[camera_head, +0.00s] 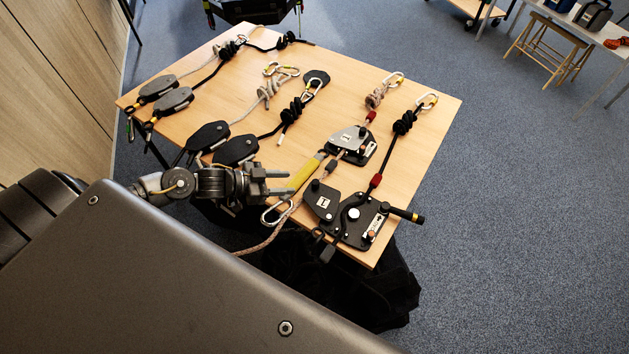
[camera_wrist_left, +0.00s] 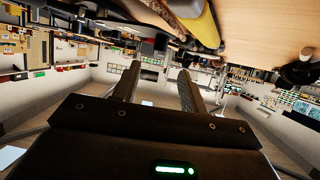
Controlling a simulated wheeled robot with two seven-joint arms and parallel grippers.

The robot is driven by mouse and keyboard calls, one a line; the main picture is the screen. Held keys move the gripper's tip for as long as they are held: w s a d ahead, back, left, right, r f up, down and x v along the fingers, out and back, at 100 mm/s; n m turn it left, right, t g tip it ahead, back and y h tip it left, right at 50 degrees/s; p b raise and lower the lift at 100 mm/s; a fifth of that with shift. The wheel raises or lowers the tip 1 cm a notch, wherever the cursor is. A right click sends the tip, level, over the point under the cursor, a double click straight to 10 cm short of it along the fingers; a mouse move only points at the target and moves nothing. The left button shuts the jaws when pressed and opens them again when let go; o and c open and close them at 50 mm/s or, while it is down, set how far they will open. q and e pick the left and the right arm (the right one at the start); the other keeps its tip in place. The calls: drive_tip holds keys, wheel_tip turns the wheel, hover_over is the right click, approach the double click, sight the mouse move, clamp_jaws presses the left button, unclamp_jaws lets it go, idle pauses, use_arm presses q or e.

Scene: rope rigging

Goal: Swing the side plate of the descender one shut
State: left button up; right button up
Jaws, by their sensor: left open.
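A black descender (camera_head: 367,222) lies at the table's front right corner. Its side plate (camera_head: 322,201), with a white label, is swung out to the left, so it stands open. A second descender (camera_head: 350,141) with a silver plate lies behind it. The label numbers are too small to read surely. My left gripper (camera_head: 283,182) is open and empty, left of the open side plate and apart from it. Its two fingers also show in the left wrist view (camera_wrist_left: 158,88), with nothing between them. My right gripper is not in view.
A yellow sleeve (camera_head: 303,174) on a rope lies close to my left fingers, with a carabiner (camera_head: 274,213) at the table edge. Black pulleys (camera_head: 208,136) and knotted ropes cover the table's left side. The wooden table (camera_head: 430,140) is bare along its right edge.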

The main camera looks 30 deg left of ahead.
sight(314, 182)
use_arm(q)
drive_tip(key=p+x, duration=0.1)
drive_tip(key=x, duration=0.9)
drive_tip(key=shift+w+d, duration=0.1)
drive_tip(key=shift+w, duration=0.05)
clamp_jaws()
